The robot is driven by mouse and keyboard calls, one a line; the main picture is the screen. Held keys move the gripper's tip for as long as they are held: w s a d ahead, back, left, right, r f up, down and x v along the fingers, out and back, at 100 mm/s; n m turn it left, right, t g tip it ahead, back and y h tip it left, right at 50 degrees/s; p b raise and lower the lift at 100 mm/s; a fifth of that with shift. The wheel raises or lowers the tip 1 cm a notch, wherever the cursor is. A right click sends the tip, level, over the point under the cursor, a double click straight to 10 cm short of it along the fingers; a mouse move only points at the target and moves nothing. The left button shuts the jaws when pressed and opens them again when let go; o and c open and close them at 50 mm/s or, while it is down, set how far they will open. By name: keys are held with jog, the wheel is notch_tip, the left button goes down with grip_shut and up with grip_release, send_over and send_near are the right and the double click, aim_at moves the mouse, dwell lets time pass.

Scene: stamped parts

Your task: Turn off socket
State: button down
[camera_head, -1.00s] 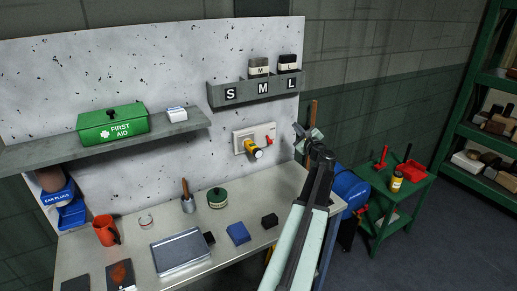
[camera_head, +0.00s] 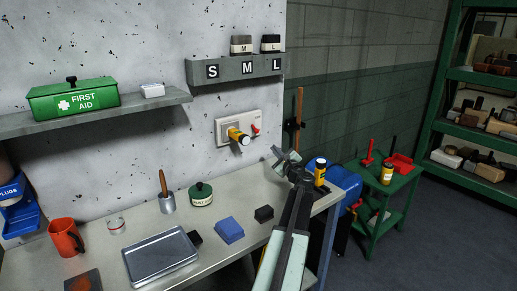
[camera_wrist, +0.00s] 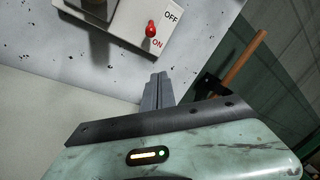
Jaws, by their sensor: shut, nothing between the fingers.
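A white wall socket plate (camera_head: 222,131) is on the speckled wall above the bench, with a yellow and black plug (camera_head: 238,135) in it. A red switch lever (camera_head: 255,130) is on its right part. In the wrist view the red lever (camera_wrist: 151,29) shows close up, its knob beside the printed ON, with OFF above it. The plate (camera_wrist: 135,22) runs out of the top of that picture. My gripper (camera_head: 280,155) is to the right of and below the switch, apart from it. In the wrist view my gripper's fingers (camera_wrist: 157,88) are together and empty, below the lever.
The bench (camera_head: 220,260) holds a blue block (camera_head: 229,231), a black block (camera_head: 264,214), a green tin (camera_head: 201,196) and a metal tray (camera_head: 160,258). A letter-marked shelf (camera_head: 230,70) is above the socket. A wooden handle (camera_head: 299,105) stands to the right.

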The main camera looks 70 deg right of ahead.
aim_at(255, 128)
jog(key=shift+w, duration=0.15)
jog(key=w+d+r+p, duration=0.3)
jog(key=w+d+p, duration=0.1)
jog(key=w, duration=0.3)
jog(key=shift+w+r, duration=0.25)
jog(key=shift+r, duration=0.05)
jog(key=shift+d, duration=0.25)
